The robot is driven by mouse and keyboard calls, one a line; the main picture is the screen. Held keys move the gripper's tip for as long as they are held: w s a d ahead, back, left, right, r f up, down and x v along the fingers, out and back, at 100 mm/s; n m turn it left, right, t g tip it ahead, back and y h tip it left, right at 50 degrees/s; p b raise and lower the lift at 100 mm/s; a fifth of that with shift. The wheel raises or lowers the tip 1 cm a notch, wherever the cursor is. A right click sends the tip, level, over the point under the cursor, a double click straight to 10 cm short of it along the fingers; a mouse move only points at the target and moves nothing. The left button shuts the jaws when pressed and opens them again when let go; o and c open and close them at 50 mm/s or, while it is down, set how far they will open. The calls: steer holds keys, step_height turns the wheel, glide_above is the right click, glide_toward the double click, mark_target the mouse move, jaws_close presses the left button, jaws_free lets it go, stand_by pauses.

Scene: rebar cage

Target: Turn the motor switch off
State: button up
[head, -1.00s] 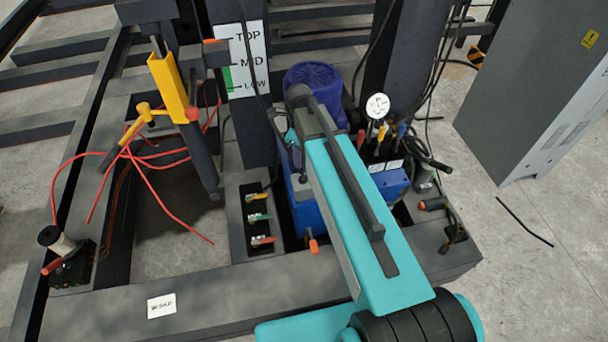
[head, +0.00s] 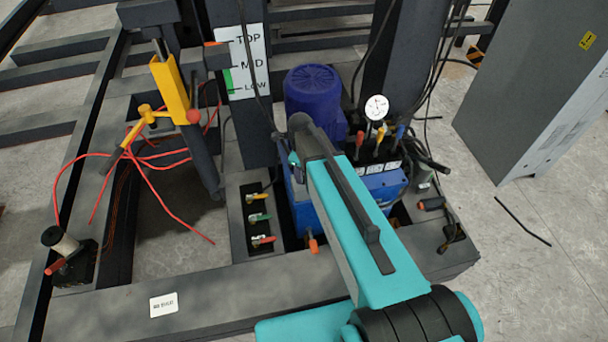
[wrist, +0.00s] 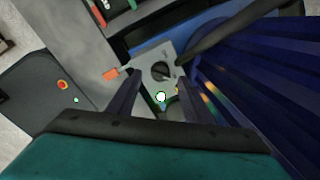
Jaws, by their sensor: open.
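The motor switch (wrist: 160,71) is a black round knob on a light grey plate in the wrist view. A bright white-green lamp (wrist: 161,97) glows on the same plate just below it. My gripper (wrist: 157,82) is open, its two dark fingers pointing at the plate on either side of the knob and lamp. I cannot tell whether a finger touches the knob. In the head view the switch and fingers are hidden behind my teal arm.
A blue motor (head: 312,92) stands close by; its dark blue fins (wrist: 255,75) fill the right of the wrist view. A gauge (head: 377,107), coloured levers (head: 377,137) and valve handles (head: 260,218) are near. An orange part (wrist: 111,74) lies left of the knob.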

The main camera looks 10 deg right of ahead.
steer(key=shift+w+d+f+p, duration=0.1)
steer(key=shift+f+p, duration=0.2)
steer(key=shift+f, duration=1.4)
